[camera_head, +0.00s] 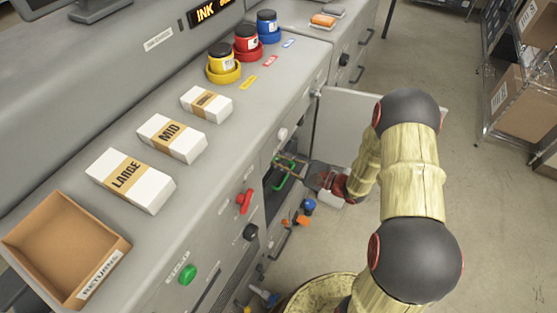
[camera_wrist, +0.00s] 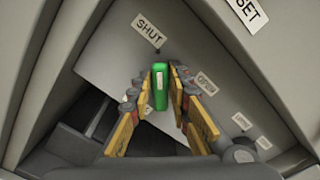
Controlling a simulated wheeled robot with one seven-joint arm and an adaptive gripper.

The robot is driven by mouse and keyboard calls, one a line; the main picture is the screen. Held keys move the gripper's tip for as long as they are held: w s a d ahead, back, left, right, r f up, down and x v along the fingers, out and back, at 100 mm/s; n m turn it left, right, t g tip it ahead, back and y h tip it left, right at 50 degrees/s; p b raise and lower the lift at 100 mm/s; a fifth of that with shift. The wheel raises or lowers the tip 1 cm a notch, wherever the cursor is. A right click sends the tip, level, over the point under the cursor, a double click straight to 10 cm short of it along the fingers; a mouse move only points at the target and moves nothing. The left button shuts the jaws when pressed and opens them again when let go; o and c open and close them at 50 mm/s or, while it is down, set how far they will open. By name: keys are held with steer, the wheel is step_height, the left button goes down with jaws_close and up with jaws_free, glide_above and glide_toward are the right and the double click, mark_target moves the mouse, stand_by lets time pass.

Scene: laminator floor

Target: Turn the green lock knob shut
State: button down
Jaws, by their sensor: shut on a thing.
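The green lock knob (camera_wrist: 160,94) is a narrow block with a pale mark, on a grey panel inside an open recess. In the wrist view it stands upright, with the SHUT label (camera_wrist: 148,32) above and slightly left and the OPEN label (camera_wrist: 207,84) to its right. My gripper (camera_wrist: 160,78) is shut on the knob, one finger on each side. In the head view my gripper (camera_head: 292,163) reaches into the opening in the cabinet front, beside a green part (camera_head: 283,176); the knob's face cannot be made out there.
An open door panel (camera_head: 345,110) stands behind my arm. A red knob (camera_head: 244,201), a black knob (camera_head: 250,232) and another green knob (camera_head: 187,275) are on the cabinet front. Grey recess walls close in around the gripper.

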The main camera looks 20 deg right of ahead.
steer(key=shift+f, duration=0.1)
stand_by(0.5)
steer(key=c, duration=1.8)
jaws_free()
steer(key=shift+o, duration=0.2)
steer(key=shift+s+d, duration=0.1)
steer(key=v, duration=1.1)
steer(key=shift+s+d, duration=0.25)
steer(key=shift+s, duration=0.05)
